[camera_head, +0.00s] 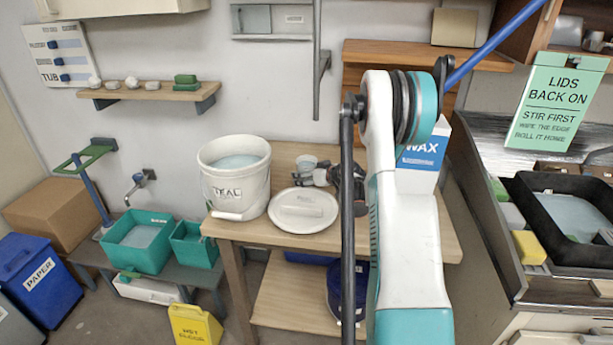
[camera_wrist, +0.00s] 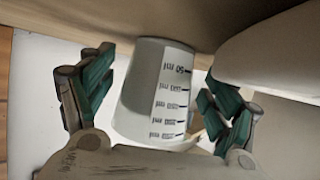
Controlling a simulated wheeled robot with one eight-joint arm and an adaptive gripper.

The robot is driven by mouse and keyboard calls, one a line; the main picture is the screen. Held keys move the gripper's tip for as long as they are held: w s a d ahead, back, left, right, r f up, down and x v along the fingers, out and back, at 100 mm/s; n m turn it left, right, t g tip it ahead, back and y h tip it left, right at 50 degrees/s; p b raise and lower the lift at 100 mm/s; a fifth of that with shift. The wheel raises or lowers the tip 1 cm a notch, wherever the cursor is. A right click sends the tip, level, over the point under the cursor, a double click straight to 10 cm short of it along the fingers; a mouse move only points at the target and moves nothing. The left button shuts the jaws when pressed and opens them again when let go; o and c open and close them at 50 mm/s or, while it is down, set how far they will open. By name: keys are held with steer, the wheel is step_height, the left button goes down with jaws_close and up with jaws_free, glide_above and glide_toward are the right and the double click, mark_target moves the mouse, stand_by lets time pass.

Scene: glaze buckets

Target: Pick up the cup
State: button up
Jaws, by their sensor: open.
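The cup (camera_wrist: 158,92) is a small white measuring cup with dark ml marks. In the wrist view it lies between the two fingers of my gripper (camera_wrist: 158,95), with gaps showing on both sides. My gripper is open around it. In the head view the cup (camera_head: 307,162) stands on the wooden table, behind the round white lid (camera_head: 303,209). My gripper (camera_head: 318,176) is at the cup there, and my arm hides part of the area to the right.
A large white bucket (camera_head: 235,178) stands left of the cup on the wooden table (camera_head: 285,240). A white and blue WAX box (camera_head: 424,160) stands behind my arm. A black tray (camera_head: 570,215) lies on the right-hand counter. The lid lies close in front of my gripper.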

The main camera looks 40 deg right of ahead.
steer(key=shift+w+d+f, duration=0.1)
steer(key=shift+w+f, duration=0.2)
steer(key=shift+w, duration=0.3)
steer(key=shift+c, duration=0.6)
steer(key=c, duration=1.3)
steer(key=shift+c, duration=0.2)
steer(key=shift+r, duration=0.2)
step_height(320, 180, up, 10)
steer(key=p, duration=0.3)
steer(key=shift+f, duration=0.2)
